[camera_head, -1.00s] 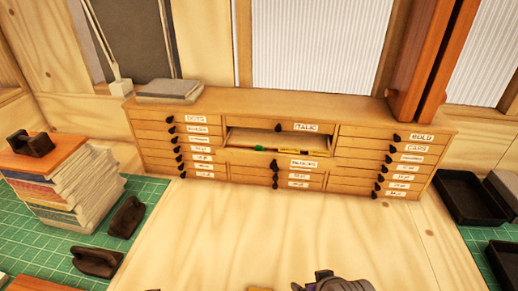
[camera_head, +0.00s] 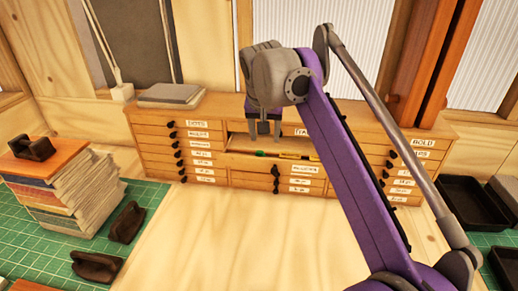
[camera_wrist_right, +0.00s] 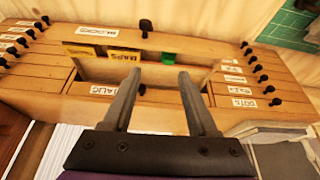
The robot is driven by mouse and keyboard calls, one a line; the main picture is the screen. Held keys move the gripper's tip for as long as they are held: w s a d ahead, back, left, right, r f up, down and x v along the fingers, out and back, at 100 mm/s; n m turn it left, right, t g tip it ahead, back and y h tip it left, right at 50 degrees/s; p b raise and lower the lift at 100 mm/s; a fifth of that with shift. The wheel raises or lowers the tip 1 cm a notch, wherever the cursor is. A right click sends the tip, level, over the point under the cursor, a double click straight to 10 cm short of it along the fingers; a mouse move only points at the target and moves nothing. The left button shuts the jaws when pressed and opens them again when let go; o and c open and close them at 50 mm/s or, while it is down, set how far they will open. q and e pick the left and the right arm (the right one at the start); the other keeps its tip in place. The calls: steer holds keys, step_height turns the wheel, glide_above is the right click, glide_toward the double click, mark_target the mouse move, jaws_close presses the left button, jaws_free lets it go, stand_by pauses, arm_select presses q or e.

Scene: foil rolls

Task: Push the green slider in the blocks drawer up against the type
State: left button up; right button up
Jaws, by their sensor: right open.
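The blocks drawer (camera_head: 245,164) is pulled out in the middle of the wooden type cabinet, its BLOCKS label upside down in the right wrist view (camera_wrist_right: 97,31). The green slider (camera_wrist_right: 168,58) is inside against the front side; it also shows in the head view (camera_head: 260,153). Yellow type (camera_wrist_right: 124,54) lies farther along the drawer, apart from the slider by a gap. My right gripper (camera_head: 264,137) is open and empty above the drawer's back part; its fingers (camera_wrist_right: 158,76) point toward the slider without visible contact. My left gripper is out of view.
The ITALIC drawer (camera_wrist_right: 105,90) sits just above the opening, and closed drawers with dark knobs flank it. A grey stack (camera_head: 170,94) lies on the cabinet top. A wooden post (camera_head: 425,90) stands at right. The worktop (camera_head: 250,235) in front is clear.

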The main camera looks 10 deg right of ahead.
mark_target(259, 152)
steer(key=w+f, duration=0.2)
steer(key=f, duration=0.1)
steer(key=w+f, duration=0.2)
steer(key=f, duration=0.1)
steer(key=w+f, duration=0.2)
steer(key=f, duration=0.1)
steer(key=shift+a, duration=0.35)
jaws_close()
